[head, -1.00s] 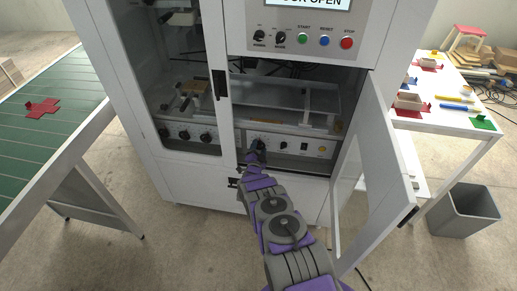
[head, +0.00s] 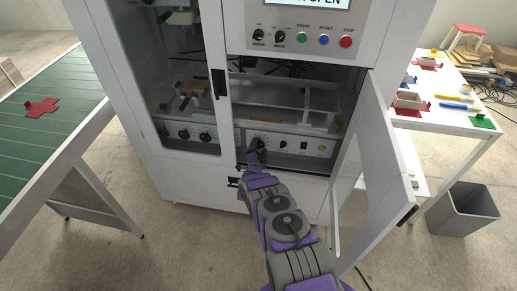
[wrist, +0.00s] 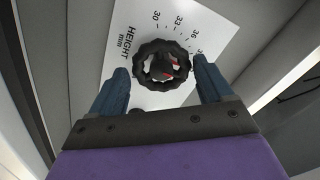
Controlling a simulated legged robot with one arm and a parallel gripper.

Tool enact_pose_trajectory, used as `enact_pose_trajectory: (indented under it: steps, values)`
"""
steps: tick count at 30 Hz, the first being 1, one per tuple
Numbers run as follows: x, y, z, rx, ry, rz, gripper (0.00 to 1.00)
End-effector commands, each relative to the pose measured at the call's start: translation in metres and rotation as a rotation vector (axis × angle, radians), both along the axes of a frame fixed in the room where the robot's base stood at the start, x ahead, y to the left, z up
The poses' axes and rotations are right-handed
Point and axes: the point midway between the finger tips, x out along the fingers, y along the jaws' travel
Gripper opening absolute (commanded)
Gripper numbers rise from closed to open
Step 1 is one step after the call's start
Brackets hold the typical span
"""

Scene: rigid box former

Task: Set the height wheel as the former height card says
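The height wheel is a black knobbed handwheel (wrist: 163,64) on a white HEIGHT mm plate (wrist: 150,22) in the wrist view. The scale shows 30, 33 and 36, with further marks partly hidden. Red shows through the wheel's openings, but I cannot read its exact setting. My gripper (wrist: 160,70) is open, one finger on each side of the wheel's near part; I cannot tell whether they touch it. In the head view my gripper (head: 255,156) reaches the control panel (head: 312,146) inside the open door. I cannot make out a height card.
The machine's glass door (head: 370,170) stands open to the right of my arm. A green-topped table (head: 45,130) is at the left. A white table (head: 455,122) with coloured parts and a grey bin (head: 466,212) are at the right.

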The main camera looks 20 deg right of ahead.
Motion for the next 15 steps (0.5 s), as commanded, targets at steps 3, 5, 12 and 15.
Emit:
enact_pose_trajectory:
  steps: [3,5,12,15]
  values:
    - [0.0002,0.0007,0.0001,0.000,0.000,0.001,0.88]
    - [0.0003,0.0008,0.0002,0.000,0.000,0.001,0.88]
    - [-0.0017,0.0029,0.0005,0.000,0.000,0.002,0.88]
    - [-0.0073,0.0065,0.0011,-0.001,0.000,0.001,0.88]
